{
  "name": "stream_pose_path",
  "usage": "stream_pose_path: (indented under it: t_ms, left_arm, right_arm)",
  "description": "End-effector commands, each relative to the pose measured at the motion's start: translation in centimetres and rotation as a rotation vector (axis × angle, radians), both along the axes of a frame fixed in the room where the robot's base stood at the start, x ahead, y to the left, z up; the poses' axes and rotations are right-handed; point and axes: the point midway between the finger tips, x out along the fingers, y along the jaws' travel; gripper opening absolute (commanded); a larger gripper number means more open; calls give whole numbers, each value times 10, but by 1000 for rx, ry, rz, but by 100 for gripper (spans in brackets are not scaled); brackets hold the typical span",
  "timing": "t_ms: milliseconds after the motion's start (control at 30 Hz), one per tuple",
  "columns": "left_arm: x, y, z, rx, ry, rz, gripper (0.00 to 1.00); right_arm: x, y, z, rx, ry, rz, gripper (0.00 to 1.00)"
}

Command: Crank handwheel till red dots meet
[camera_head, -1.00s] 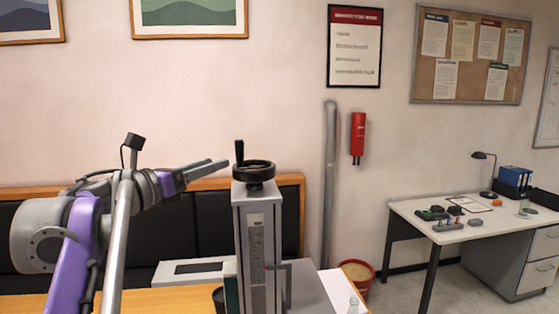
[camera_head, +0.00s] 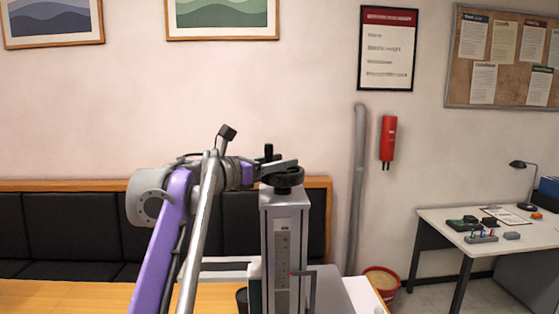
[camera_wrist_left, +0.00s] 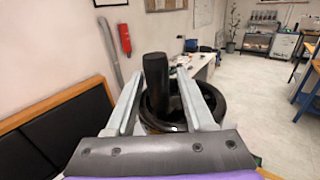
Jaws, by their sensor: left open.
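The black handwheel (camera_head: 289,184) lies flat on top of the grey column (camera_head: 284,240), with its upright crank handle (camera_head: 268,153) at the left side. My left gripper (camera_head: 283,166) reaches in from the left at the handle, just over the wheel. In the left wrist view, its open fingers (camera_wrist_left: 158,76) stand on both sides of the handle (camera_wrist_left: 155,100), with the wheel rim (camera_wrist_left: 219,104) showing beyond and below. I cannot tell if a finger touches the handle. A small red mark (camera_head: 292,273) shows by the column's scale; I cannot make out two dots. My right gripper is out of view.
A black padded bench (camera_head: 60,235) runs behind. A desk (camera_head: 450,225) stands at the right.

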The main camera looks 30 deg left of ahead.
Motion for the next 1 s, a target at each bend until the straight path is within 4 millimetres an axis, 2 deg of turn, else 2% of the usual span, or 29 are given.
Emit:
stream_pose_path:
  t_ms: [267, 567, 1000]
  left_arm:
    - [2, -1, 0, 0, 0, 0, 53]
    - [2, 0, 0, 0, 0, 0, 1]
    - [2, -1, 1, 0, -1, -26, 0]
  right_arm:
    - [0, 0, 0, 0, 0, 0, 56]
    - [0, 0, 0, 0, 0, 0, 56]
    - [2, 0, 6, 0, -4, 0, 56]
